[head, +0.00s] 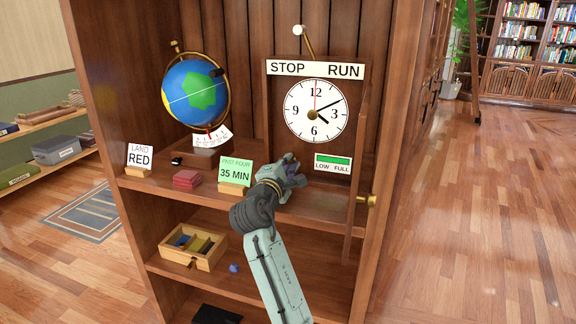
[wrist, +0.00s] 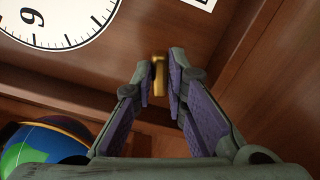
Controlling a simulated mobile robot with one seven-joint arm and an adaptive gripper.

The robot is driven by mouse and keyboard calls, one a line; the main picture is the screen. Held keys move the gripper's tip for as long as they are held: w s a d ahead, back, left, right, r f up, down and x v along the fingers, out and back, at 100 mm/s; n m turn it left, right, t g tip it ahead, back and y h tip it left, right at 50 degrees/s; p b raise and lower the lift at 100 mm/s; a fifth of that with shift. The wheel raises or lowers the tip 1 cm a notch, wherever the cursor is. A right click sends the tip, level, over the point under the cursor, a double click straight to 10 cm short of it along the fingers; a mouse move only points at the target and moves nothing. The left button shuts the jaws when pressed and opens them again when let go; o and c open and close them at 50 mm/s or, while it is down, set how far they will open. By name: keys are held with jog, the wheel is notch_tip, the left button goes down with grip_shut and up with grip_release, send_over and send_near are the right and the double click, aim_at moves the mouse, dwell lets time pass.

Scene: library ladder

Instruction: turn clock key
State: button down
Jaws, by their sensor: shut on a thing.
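The clock (head: 315,110) has a white face and stands in a wooden case on the shelf, under a sign reading STOP and RUN. A white-knobbed lever (head: 299,32) rises above the sign and leans toward the STOP side. My gripper (head: 296,168) is in front of the case, below the clock face. In the wrist view, my gripper (wrist: 165,84) is shut on the brass key (wrist: 160,70), which shows between the fingertips. The clock face (wrist: 50,22) is at upper left there. In the head view my gripper hides the key.
A LOW to FULL gauge (head: 332,162) shows a green bar right of my gripper. A green card reading 35 MIN (head: 235,173), a red block (head: 187,179) and a globe (head: 194,93) stand to the left. The case's open door (head: 357,180) with a brass knob is at right.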

jog(key=shift+m, duration=0.6)
jog(key=c, duration=1.6)
grip_release()
jog(key=v, duration=1.2)
